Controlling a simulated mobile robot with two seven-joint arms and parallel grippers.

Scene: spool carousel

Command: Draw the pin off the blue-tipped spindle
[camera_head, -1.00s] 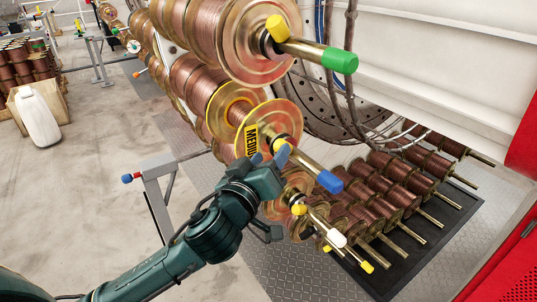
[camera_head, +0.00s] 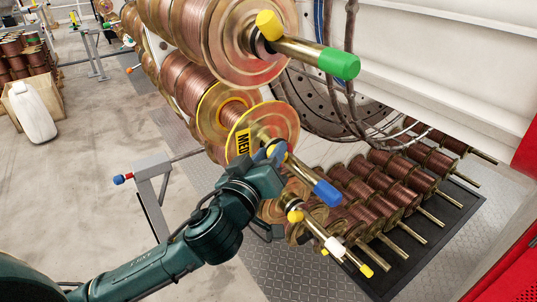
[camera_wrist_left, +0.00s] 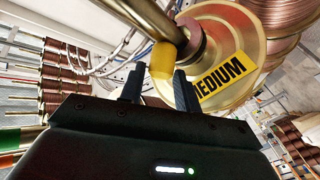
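The blue-tipped spindle (camera_head: 302,173) sticks out toward the lower right from a copper spool marked MEDIUM (camera_head: 243,142). Its blue tip (camera_head: 327,193) is free. The yellow-headed pin (camera_head: 270,149) sits on the spindle near the spool flange; it shows clearly in the left wrist view (camera_wrist_left: 161,62), against the brass rod (camera_wrist_left: 145,18). In the left wrist view the fingers (camera_wrist_left: 159,88) flank the head. The pin's shank is hidden. My right gripper is not in view.
A green-tipped spindle (camera_head: 312,55) with its own yellow pin (camera_head: 269,25) is above. Several spools lie on a black rack (camera_head: 440,225) at right. A grey stand (camera_head: 152,165) with a blue-ended bar is at left.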

